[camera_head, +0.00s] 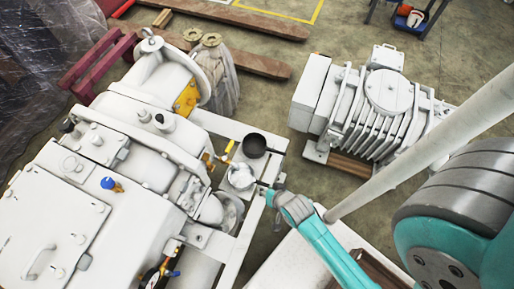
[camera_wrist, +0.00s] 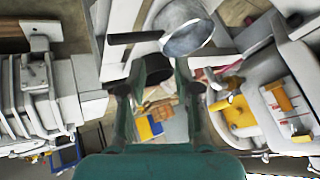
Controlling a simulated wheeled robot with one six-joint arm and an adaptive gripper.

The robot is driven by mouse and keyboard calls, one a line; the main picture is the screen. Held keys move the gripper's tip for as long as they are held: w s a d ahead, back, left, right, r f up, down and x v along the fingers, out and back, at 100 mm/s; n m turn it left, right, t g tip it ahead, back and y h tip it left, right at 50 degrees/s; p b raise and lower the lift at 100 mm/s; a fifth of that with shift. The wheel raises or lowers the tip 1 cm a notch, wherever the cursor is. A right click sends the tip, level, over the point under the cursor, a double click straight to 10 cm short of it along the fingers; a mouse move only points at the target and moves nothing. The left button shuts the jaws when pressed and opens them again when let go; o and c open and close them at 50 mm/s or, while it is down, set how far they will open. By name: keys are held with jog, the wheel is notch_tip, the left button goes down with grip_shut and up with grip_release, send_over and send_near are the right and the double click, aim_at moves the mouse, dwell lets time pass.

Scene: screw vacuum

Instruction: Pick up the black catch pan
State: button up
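The black catch pan (camera_head: 254,145) sits at the right edge of the white machine's frame in the head view. A dark round shape that appears to be the same pan (camera_wrist: 157,68) shows between my fingertips in the wrist view, partly hidden. A silver pan (camera_head: 241,176) with a dark handle lies just below it in the head view; it is clear at the top of the wrist view (camera_wrist: 188,38). My gripper (camera_head: 273,190) is beside the silver pan's handle. Its fingers (camera_wrist: 155,88) stand apart with nothing visibly held. I cannot tell the distance to the black pan.
The large white vacuum machine (camera_head: 120,180) fills the left. A second ribbed white unit (camera_head: 375,105) stands on wood at the right. A yellow part (camera_head: 187,98) sits on the machine. Bare floor (camera_head: 262,110) lies between the machines.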

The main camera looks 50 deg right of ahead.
jog(key=w+d+f+m+g, duration=0.35)
jog(key=w+d, duration=0.25)
jog(key=w, duration=0.2)
notch_tip(320, 180, up, 3)
jog(key=m+g+y, duration=0.2)
jog(key=m+g, duration=0.2)
jog(key=m, duration=0.2)
send_over(262, 155)
jog(key=f, duration=1)
jog(key=shift+d+f, duration=0.1)
jog(key=shift+d, duration=0.1)
jog(key=shift+c, duration=0.2)
grip_shut()
